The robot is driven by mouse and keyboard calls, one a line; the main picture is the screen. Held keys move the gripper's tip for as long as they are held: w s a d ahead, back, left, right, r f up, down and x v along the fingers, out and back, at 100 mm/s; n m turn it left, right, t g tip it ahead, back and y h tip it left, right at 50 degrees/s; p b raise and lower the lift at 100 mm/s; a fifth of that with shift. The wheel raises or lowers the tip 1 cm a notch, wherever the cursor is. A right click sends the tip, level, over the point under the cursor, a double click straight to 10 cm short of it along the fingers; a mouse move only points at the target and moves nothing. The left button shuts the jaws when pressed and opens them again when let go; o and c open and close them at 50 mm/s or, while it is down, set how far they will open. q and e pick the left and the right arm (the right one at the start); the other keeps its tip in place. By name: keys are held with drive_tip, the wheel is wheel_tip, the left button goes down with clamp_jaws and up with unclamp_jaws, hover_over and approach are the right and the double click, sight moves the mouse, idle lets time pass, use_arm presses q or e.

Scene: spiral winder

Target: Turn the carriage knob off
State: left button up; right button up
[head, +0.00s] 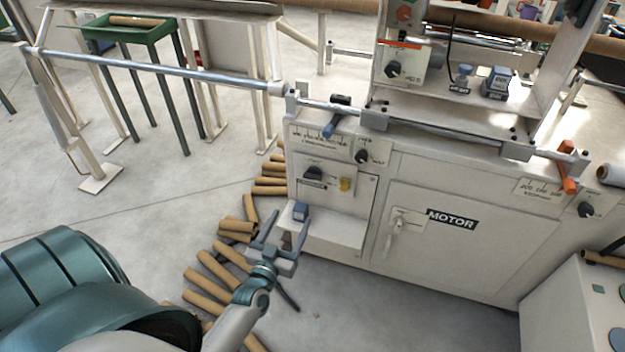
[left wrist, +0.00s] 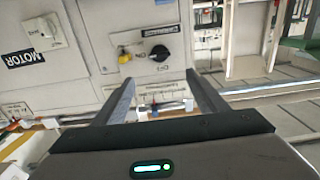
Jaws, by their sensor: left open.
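The front panel of the cream machine carries a black rotary knob (head: 313,173) with a dark label under it. A small yellow knob (head: 346,184) is to its right. Another black knob (head: 361,155) sits higher, below a handwritten label. I cannot read which one is the carriage knob. The lower black knob (left wrist: 159,53) and the yellow knob (left wrist: 123,55) also show in the left wrist view, beyond my fingers. My left gripper (head: 285,228) is open and empty, below and in front of these knobs, apart from them. My right gripper is not in view.
A ledge (head: 336,227) juts out below the knob panel, close to my left gripper. The MOTOR cabinet door (head: 450,245) with a lever is to the right. Cardboard tubes (head: 207,285) lie on the floor left of the machine. A long metal shaft (head: 160,70) extends left.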

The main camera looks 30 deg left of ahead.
use_arm(q)
drive_tip(key=shift+w, duration=0.15)
approach(311, 178)
drive_tip(key=w, duration=0.2)
drive_tip(key=x, duration=0.5)
drive_tip(key=shift+w+a, duration=0.1)
drive_tip(key=shift+a, duration=0.15)
drive_tip(key=shift+w+a+b, duration=0.1)
drive_tip(key=shift+w+b, duration=0.2)
drive_tip(key=shift+w, duration=0.45)
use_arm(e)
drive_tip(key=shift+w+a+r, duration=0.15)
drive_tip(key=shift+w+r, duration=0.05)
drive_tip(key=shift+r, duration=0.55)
